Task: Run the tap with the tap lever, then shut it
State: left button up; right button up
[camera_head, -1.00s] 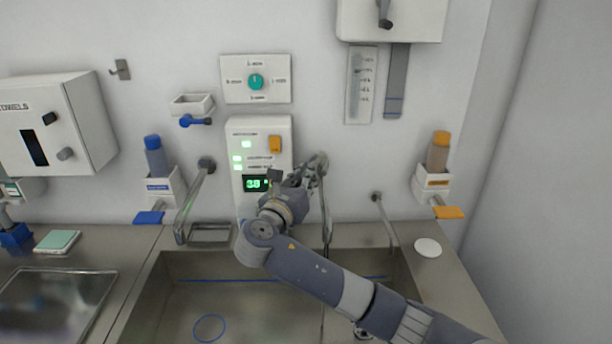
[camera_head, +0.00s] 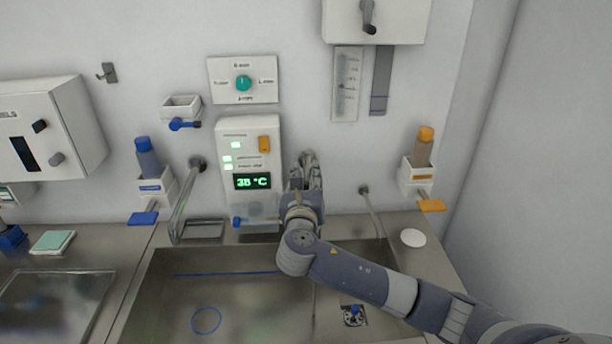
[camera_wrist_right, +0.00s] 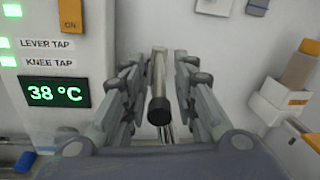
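My right gripper (camera_head: 307,170) is at the wall just right of the white control panel (camera_head: 249,140), reaching in above the back of the sink. In the right wrist view its fingers are open on both sides of a metal bar with a black end, which looks like the tap lever (camera_wrist_right: 159,85). A gap shows on each side of the bar. In the head view the gripper hides this lever and most of its tap. The panel display (camera_wrist_right: 54,93) reads 38 °C, and green lights glow beside the lever tap and knee tap labels. My left gripper is not in view.
A steel sink (camera_head: 235,262) lies below, with a drain (camera_head: 353,316) at right. Another tap (camera_head: 186,200) stands left of the panel, and a thin spout (camera_head: 373,212) to the right. Blue (camera_head: 148,160) and orange (camera_head: 421,150) bottle dispensers flank the sink.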

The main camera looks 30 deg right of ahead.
jog(key=shift+s+a+f, duration=0.1)
jog(key=shift+s+a, duration=0.25)
jog(key=shift+s, duration=0.05)
jog(key=v, duration=1.1)
